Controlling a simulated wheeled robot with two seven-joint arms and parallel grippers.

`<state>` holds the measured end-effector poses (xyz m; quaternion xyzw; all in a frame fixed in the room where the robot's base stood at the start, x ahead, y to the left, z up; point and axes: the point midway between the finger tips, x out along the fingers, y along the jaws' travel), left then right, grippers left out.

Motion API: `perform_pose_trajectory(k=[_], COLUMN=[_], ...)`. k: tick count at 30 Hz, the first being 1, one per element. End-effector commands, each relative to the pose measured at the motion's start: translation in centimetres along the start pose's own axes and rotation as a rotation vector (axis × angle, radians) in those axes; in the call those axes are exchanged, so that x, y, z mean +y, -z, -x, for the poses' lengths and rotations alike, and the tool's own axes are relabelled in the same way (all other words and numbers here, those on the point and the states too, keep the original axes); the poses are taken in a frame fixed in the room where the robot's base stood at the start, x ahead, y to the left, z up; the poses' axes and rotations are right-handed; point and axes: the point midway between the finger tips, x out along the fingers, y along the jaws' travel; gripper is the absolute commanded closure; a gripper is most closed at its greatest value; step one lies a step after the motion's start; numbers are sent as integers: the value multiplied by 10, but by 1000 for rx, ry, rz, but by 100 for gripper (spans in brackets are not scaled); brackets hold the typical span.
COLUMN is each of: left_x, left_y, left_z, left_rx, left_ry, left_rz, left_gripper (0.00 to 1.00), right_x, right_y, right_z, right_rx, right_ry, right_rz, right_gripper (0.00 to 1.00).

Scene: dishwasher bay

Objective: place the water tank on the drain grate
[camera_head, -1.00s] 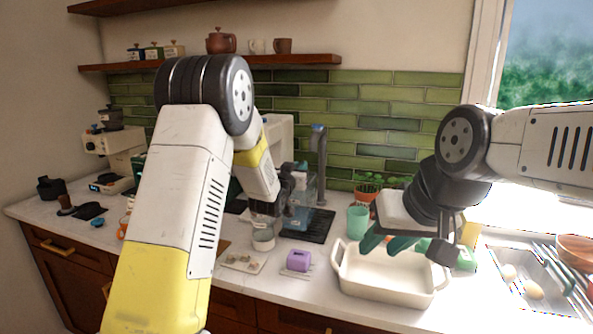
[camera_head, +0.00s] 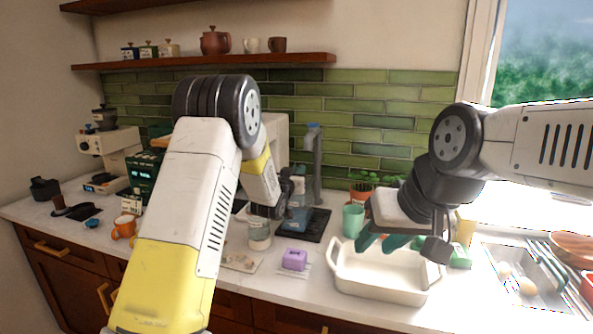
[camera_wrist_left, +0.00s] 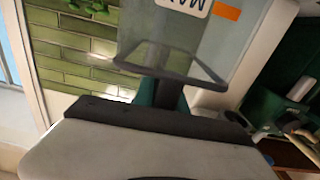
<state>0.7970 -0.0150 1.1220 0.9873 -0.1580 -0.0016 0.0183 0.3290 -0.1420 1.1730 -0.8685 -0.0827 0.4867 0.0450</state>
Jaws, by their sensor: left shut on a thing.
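The water tank (camera_head: 297,216) is a clear bluish container, at the black drain grate (camera_head: 318,227) in the head view. I cannot tell if its bottom touches the grate. My left gripper (camera_head: 268,208) is at the tank's left side, partly hidden by its own arm. In the left wrist view the clear tank (camera_wrist_left: 222,50), with a dark rim and printed label, is close in front. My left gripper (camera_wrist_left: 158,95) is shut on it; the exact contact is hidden. My right gripper (camera_head: 384,243) is open and empty over the cream baking dish (camera_head: 375,287).
A grey tap column (camera_head: 314,160) stands behind the grate. A purple block (camera_head: 294,259) lies in front.

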Motion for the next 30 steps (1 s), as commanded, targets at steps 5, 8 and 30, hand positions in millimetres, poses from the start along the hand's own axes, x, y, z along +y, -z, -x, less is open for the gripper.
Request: perform_pose_trajectory(k=[5, 8, 30], left_x=[0, 0, -5], left_y=[3, 3, 4], left_z=[0, 0, 0], left_rx=[7, 7, 7], left_ry=[0, 0, 0], left_rz=[0, 0, 0], left_gripper=[100, 100, 100], right_x=[0, 0, 0], right_y=[0, 0, 0], right_z=[0, 0, 0], right_rx=[0, 0, 0], right_ry=[0, 0, 0], right_rz=[0, 0, 0], right_gripper=[64, 64, 64])
